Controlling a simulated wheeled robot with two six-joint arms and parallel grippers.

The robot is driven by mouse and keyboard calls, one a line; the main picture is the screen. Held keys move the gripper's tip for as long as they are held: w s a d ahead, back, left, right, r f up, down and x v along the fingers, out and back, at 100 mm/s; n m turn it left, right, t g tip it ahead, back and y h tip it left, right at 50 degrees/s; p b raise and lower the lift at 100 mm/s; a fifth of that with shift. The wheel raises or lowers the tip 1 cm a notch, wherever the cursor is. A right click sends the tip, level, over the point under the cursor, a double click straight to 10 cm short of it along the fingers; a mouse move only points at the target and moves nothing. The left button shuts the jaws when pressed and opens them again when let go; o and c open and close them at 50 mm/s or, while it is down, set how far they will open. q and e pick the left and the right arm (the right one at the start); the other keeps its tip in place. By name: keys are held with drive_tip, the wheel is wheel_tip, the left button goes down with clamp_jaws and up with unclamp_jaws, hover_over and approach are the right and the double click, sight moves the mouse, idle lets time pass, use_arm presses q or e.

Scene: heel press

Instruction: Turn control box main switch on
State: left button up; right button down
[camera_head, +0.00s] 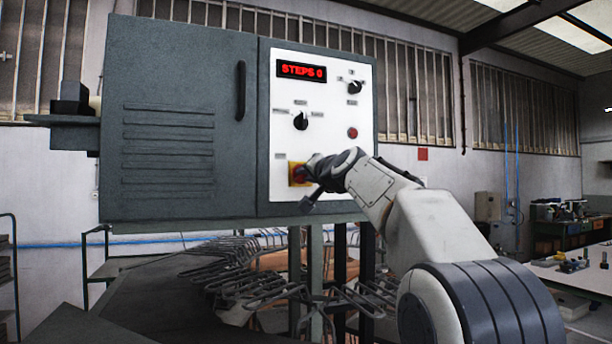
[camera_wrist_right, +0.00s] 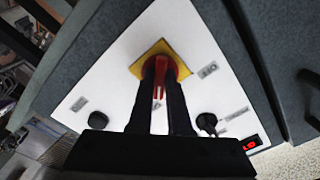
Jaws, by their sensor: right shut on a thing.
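The control box (camera_head: 180,100) is a dark grey cabinet with a white panel (camera_head: 330,120) on its right part. The main switch (camera_head: 297,174), red on a yellow plate, sits at the panel's lower left. My right gripper (camera_head: 308,172) is at the switch and covers part of it. In the right wrist view the red knob of the main switch (camera_wrist_right: 160,88) lies between the two dark fingers of my right gripper (camera_wrist_right: 161,75), which are shut on it. A yellow plate (camera_wrist_right: 150,58) shows around the knob. My left gripper is not in view.
The panel also carries a red "STEPS 0" display (camera_head: 301,71), two black knobs (camera_head: 301,121) (camera_head: 355,87) and a red button (camera_head: 352,133). A door with a black handle (camera_head: 241,90) is left of the panel. Metal hangers (camera_head: 250,275) lie below the box.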

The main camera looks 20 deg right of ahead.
drive_tip(key=shift+f, duration=0.15)
drive_tip(key=c, duration=0.9)
unclamp_jaws()
drive_tip(key=shift+o, duration=0.2)
drive_tip(key=s+b, duration=0.5)
drive_tip(key=s, duration=0.5)
drive_tip(key=shift+s+d, duration=0.15)
drive_tip(key=shift+s, duration=0.05)
